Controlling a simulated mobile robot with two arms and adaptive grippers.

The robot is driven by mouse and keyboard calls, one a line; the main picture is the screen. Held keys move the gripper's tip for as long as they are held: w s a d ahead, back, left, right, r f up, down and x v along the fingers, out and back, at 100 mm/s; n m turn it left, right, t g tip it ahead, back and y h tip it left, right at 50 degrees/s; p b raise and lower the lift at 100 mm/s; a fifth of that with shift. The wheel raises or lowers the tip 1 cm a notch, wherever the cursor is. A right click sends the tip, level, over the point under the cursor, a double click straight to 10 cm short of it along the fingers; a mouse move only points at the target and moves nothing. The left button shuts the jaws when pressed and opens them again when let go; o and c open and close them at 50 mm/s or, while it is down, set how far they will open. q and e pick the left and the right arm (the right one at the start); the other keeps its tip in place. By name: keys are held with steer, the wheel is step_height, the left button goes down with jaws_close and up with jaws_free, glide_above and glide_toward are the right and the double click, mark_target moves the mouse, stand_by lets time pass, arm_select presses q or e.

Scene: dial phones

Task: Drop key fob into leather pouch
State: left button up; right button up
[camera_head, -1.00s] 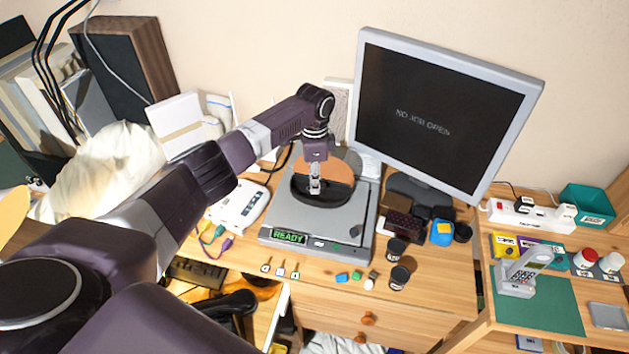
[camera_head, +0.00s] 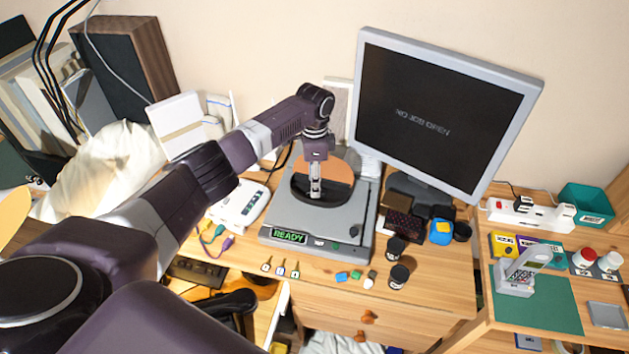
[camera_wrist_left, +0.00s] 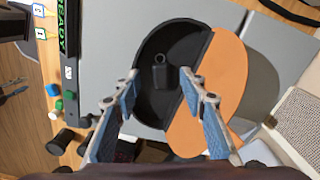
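A small dark key fob with a ring (camera_wrist_left: 160,72) shows in the left wrist view, over the black half of a round dish (camera_wrist_left: 150,100). A tan half-disc (camera_wrist_left: 215,90) covers the dish's other half; I cannot tell whether it is part of the leather pouch. In the head view the dish (camera_head: 340,195) sits on a grey machine marked READY. My left gripper (camera_head: 315,195) points down over it. In the left wrist view its fingers (camera_wrist_left: 160,74) are open, one on each side of the fob in the picture, with no visible grip on it. My right gripper is not in view.
A monitor (camera_head: 440,115) stands behind and right of the machine. A white device (camera_head: 240,205) lies to its left. Black cups (camera_head: 398,277), small coloured blocks (camera_head: 342,276) and numbered tags (camera_head: 281,268) lie in front. A green mat (camera_head: 545,305) is on the right-hand table.

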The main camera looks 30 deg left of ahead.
arm_select(q)
step_height(320, 180, up, 12)
stand_by(0.4)
steer(key=shift+f, duration=0.15)
